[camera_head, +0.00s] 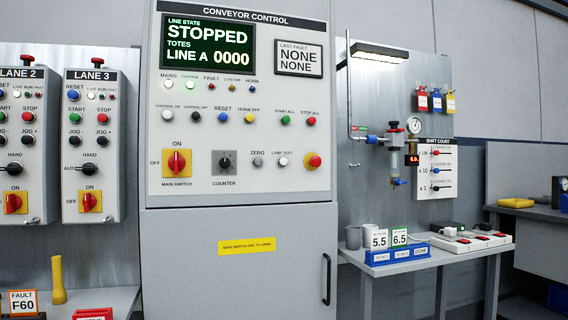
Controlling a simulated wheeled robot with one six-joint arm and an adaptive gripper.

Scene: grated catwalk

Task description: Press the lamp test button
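The lamp test button (283,161) is a small white round button under its label, low on the grey conveyor control panel (215,110). A grey button labelled zero (258,162) sits just left of it. A larger red button in a yellow surround (314,161) sits to its right. Nothing covers the lamp test button. My gripper is not in view.
The panel's lower door (232,275) has a black handle (326,278) at its right. Lane boxes (93,145) hang at the left. A yellow cylinder (58,280) stands at lower left.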

